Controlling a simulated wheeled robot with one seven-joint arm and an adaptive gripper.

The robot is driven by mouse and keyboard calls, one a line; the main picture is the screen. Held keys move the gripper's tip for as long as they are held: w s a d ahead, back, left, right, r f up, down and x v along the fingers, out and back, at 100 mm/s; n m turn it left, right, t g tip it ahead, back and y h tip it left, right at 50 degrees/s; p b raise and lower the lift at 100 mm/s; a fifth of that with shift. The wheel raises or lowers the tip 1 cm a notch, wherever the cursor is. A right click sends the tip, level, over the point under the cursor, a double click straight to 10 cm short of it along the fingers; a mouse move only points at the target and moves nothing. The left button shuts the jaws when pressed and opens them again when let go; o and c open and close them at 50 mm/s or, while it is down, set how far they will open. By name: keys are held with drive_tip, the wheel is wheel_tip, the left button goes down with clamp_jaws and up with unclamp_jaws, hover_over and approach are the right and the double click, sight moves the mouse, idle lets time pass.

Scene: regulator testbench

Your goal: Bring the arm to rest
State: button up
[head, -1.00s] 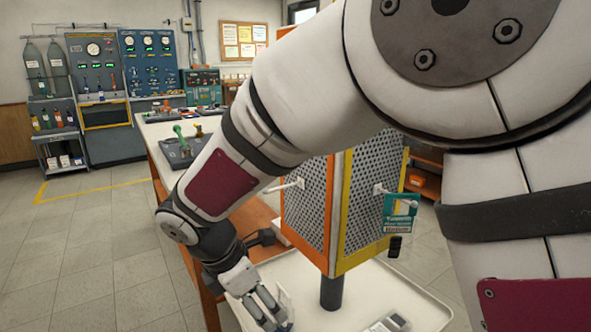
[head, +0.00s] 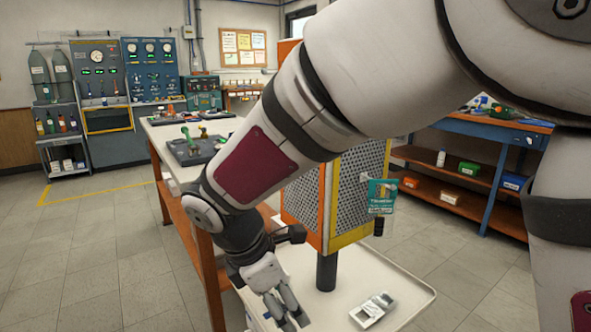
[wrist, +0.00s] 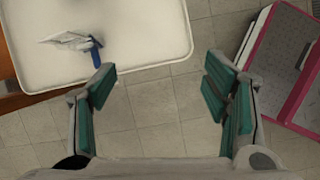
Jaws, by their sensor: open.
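My gripper (head: 287,312) is at the lower middle of the head view, pointing down, over the near left part of the white tray (head: 410,283). In the wrist view my gripper (wrist: 168,98) is open, its green-padded fingers wide apart with nothing between them. Below the gap is grey tiled floor, and the tray's rim (wrist: 150,67) lies just beyond the left finger. My arm reaches across the head view from the upper right and hides part of the rack.
An orange and yellow perforated rack (head: 357,200) stands on a dark post above the tray, with a teal packet (head: 382,196) hanging from it. A small grey-white item (head: 372,309) lies on the tray. A pink-edged panel (wrist: 290,65) is at the right in the wrist view.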

drive_tip(key=s+d+r+m+g, duration=0.1)
drive_tip(key=s+d+r+m, duration=0.35)
drive_tip(key=d, duration=0.35)
drive_tip(key=s+d+r+m, duration=0.4)
drive_tip(key=s+d+m, duration=0.2)
drive_tip(key=d, duration=0.2)
drive_tip(key=s+d+m+y, duration=0.2)
drive_tip(key=s+m, duration=0.4)
drive_tip(key=s, duration=0.2)
drive_tip(key=s+d+m+y, duration=0.2)
drive_tip(key=s+d+m, duration=0.1)
drive_tip(key=s+m, duration=0.4)
wheel_tip(320, 180, up, 26)
drive_tip(key=s+n+t+p, duration=0.1)
drive_tip(key=t+p, duration=0.2)
drive_tip(key=p, duration=2.2)
drive_tip(key=shift+d+r+p, duration=0.2)
drive_tip(key=shift+p, duration=0.1)
